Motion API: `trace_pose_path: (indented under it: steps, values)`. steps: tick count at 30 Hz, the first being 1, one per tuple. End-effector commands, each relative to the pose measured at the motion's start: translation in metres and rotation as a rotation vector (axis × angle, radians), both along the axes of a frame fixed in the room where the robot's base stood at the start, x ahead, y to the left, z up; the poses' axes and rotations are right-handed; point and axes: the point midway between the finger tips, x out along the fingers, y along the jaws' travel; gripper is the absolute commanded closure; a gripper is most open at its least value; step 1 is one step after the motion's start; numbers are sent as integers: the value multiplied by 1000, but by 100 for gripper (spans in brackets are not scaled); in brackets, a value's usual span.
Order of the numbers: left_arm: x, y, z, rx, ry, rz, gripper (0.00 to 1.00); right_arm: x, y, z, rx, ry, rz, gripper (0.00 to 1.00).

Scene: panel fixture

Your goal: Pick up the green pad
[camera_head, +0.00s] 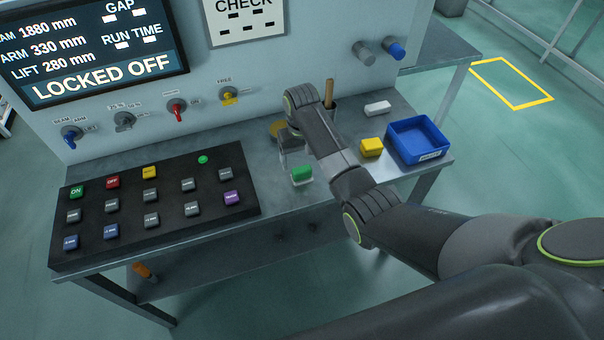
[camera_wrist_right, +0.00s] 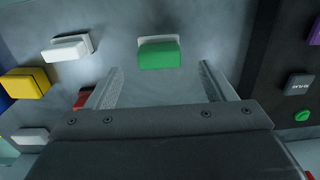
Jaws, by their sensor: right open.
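The green pad (camera_head: 302,174) lies on the grey bench top, to the right of the black button panel. In the right wrist view the green pad (camera_wrist_right: 159,53) shows just beyond the fingertips, roughly centred between them. My right gripper (camera_head: 292,156) is close to the pad, on its far side in the head view. In the wrist view its two fingers (camera_wrist_right: 159,72) are spread apart with nothing between them. Whether the fingers are above or level with the pad is hard to tell. My left gripper is not in view.
A yellow block (camera_head: 371,147), a blue tray (camera_head: 417,140) and a white block (camera_head: 377,108) stand to the right. The black button panel (camera_head: 155,205) fills the left. A dark cup with a wooden stick (camera_head: 329,93) stands behind my right arm. Knobs line the fixture wall.

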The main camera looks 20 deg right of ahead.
Motion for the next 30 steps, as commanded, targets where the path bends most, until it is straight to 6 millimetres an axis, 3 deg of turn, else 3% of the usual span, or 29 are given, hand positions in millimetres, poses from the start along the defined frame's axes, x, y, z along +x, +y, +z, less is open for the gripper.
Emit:
trace_pose_path:
  steps: [7,16,26,30]
  values:
    - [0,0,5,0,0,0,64,0,0,-16,0,2,1,24]
    - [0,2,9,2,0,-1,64,0,-1,-53,0,1,1,24]
    - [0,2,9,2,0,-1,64,0,-1,-58,0,-1,1,24]
    - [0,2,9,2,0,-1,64,0,-1,-58,0,-1,1,41]
